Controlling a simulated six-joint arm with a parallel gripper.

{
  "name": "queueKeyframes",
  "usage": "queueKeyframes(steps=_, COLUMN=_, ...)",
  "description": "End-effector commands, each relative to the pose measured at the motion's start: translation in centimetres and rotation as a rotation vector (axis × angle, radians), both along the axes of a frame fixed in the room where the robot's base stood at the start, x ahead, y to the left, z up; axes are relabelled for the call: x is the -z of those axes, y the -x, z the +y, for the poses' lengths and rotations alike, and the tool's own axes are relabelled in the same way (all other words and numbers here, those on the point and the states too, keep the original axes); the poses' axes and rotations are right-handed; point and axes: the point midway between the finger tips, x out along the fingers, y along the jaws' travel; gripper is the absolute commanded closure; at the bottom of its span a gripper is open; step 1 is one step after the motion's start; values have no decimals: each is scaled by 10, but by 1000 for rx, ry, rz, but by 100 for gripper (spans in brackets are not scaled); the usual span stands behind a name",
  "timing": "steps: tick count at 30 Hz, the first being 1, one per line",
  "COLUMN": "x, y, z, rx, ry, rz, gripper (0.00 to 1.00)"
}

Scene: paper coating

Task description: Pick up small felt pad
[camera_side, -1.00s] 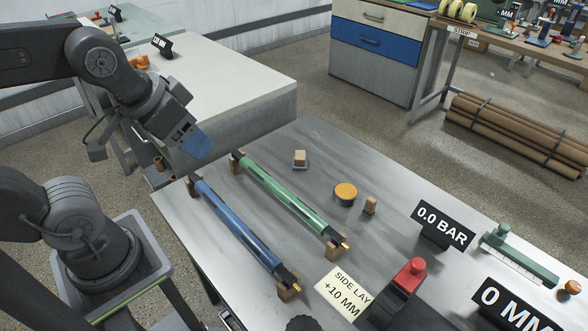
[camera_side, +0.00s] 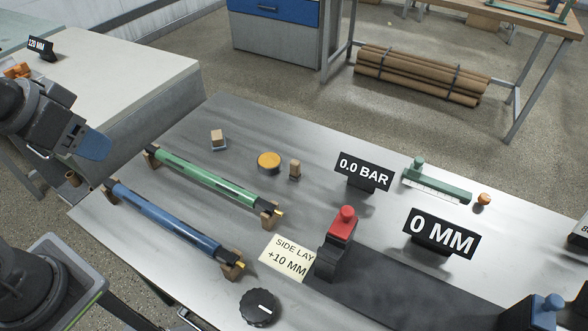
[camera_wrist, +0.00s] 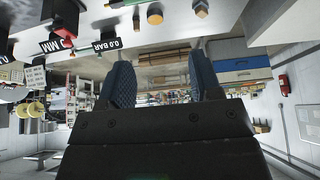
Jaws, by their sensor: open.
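No object is clearly identifiable as the small felt pad. A small tan block on a pale base (camera_side: 218,138) stands at the back left of the grey table in the side view and may be it. My gripper (camera_side: 95,147), with blue fingertips, is off to the left of that block, beyond the table's left edge, and apart from it. In the wrist view my gripper (camera_wrist: 162,82) shows two blue textured fingers spread apart with nothing between them. A tan block (camera_wrist: 200,10) shows at the top of that view, partly cut off.
A yellow-orange disc (camera_side: 269,160) and a wooden peg (camera_side: 295,169) stand right of the block. Green (camera_side: 215,178) and blue (camera_side: 165,223) rollers lie on supports in front. The grey table (camera_side: 330,140) is bare along its back edge.

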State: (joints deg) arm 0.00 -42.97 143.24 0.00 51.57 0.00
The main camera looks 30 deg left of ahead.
Motion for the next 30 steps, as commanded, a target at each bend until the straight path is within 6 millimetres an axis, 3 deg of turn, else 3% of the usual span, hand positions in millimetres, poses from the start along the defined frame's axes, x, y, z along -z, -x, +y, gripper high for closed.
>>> queueKeyframes(steps=9, x=-1, y=-2, z=0, rx=-7, ry=5, rz=2, gripper=45)
queueKeyframes(steps=14, x=-12, y=-26, z=-4, rx=-81, ry=62, rz=37, gripper=45)
queueKeyframes(steps=22, x=-24, y=-119, z=-20, rx=-375, ry=253, rz=159, gripper=45)
queueKeyframes(steps=26, x=-16, y=-168, z=-30, rx=-528, ry=335, rz=225, gripper=45)
queueKeyframes(steps=30, x=6, y=-219, z=-41, rx=-700, ry=412, rz=297, gripper=45)
